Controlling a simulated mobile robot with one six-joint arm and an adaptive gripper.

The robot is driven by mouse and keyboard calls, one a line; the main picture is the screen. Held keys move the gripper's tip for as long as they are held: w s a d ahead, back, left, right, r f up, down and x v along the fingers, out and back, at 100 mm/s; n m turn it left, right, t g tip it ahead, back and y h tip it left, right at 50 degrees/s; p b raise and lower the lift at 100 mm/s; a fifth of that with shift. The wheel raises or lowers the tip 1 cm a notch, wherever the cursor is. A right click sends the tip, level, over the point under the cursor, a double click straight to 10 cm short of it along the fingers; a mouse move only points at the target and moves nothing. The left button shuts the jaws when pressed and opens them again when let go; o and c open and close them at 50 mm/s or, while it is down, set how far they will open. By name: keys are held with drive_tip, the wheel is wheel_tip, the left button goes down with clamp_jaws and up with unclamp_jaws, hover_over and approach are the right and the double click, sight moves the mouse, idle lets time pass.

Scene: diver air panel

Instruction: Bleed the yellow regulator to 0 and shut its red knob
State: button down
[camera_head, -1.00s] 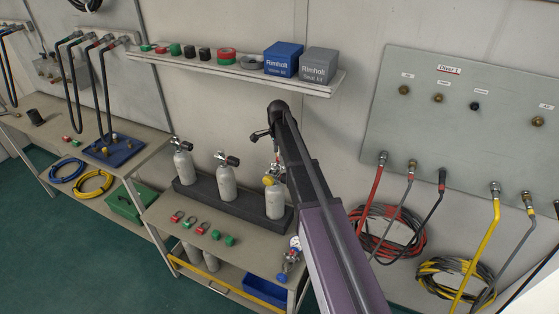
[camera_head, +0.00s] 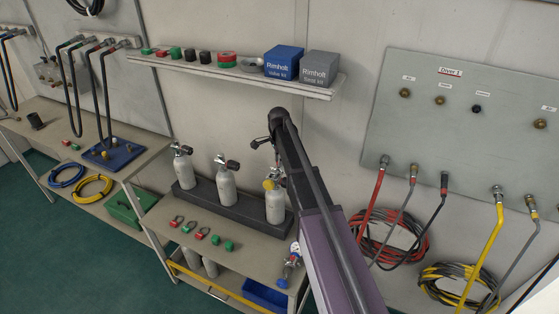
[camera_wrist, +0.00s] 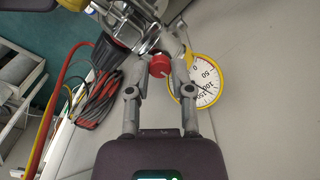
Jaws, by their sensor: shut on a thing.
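The yellow regulator's gauge (camera_head: 269,184) is on the right-hand grey cylinder (camera_head: 275,207). In the wrist view, its round yellow-rimmed dial (camera_wrist: 197,82) lies just right of my fingers, partly hidden by the right finger. Its numbers show, but I cannot read the needle surely. The red knob (camera_wrist: 159,66) sits between my two fingers, below the metal regulator body (camera_wrist: 148,32). My gripper (camera_wrist: 160,60) is shut on the red knob. In the head view my arm covers the knob and most of the gripper.
Two more cylinders (camera_head: 225,185) stand left in the dark rack (camera_head: 240,218). Another regulator with a blue knob (camera_head: 287,268) is on the bench's right. Above is a shelf (camera_head: 230,78) with boxes. Coiled hoses (camera_head: 395,237) hang right, below the diver panel (camera_head: 455,125).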

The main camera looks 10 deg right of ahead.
drive_tip(key=shift+n, duration=0.4)
drive_tip(key=n, duration=1)
drive_tip(key=shift+s, duration=0.1)
drive_tip(key=n, duration=0.5)
drive_tip(key=shift+n, duration=0.4)
drive_tip(key=n, duration=0.4)
drive_tip(key=shift+n, duration=0.4)
drive_tip(key=c, duration=0.5)
unclamp_jaws()
